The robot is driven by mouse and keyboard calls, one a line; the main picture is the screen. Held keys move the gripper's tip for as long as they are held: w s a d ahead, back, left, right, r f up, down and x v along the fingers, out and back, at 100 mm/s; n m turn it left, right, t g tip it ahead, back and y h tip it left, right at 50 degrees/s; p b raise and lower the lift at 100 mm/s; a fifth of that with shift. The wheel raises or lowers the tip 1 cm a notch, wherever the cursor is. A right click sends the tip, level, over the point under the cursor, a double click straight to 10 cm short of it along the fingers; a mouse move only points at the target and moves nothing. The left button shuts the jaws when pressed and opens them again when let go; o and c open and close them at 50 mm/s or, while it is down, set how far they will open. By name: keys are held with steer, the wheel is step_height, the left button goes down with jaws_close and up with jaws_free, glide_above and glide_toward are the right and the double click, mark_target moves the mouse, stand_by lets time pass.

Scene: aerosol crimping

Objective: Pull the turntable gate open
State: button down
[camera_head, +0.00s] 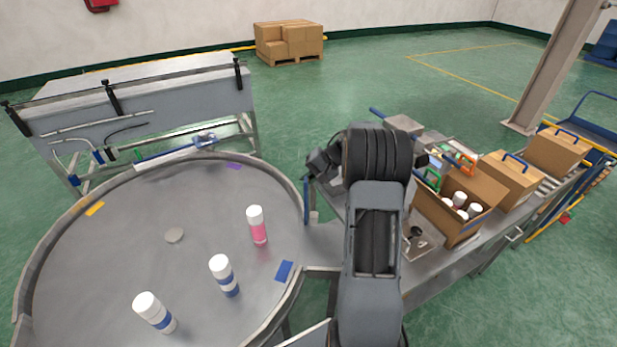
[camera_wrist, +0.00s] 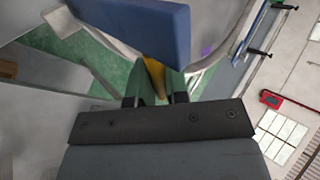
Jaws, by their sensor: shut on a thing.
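The turntable (camera_head: 120,240) is a large round grey table with a raised rim, at the left of the head view. The gate shows as a narrow upright blue plate (camera_head: 306,200) at the turntable's right edge. In the wrist view a large blue plate (camera_wrist: 130,30), apparently the gate, stands just beyond my gripper (camera_wrist: 154,88). My gripper is shut on a yellow part (camera_wrist: 153,72) that seems to belong to the gate. The blue plate hides part of this yellow piece. In the head view my arm hides the fingertips.
Three white-capped cans stand on the turntable: one pink (camera_head: 258,226), two with blue bands (camera_head: 224,277) (camera_head: 155,313). A bench at the right holds an open carton (camera_head: 455,195) with several cans and closed cartons (camera_head: 512,180). A grey conveyor (camera_head: 140,95) stands behind.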

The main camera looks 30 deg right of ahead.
steer(key=c, duration=1.1)
jaws_free()
steer(key=shift+d+r, duration=0.1)
steer(key=b+v, duration=0.1)
steer(key=v, duration=1.2)
steer(key=shift+s+d+r, duration=0.1)
steer(key=shift+s+r, duration=0.1)
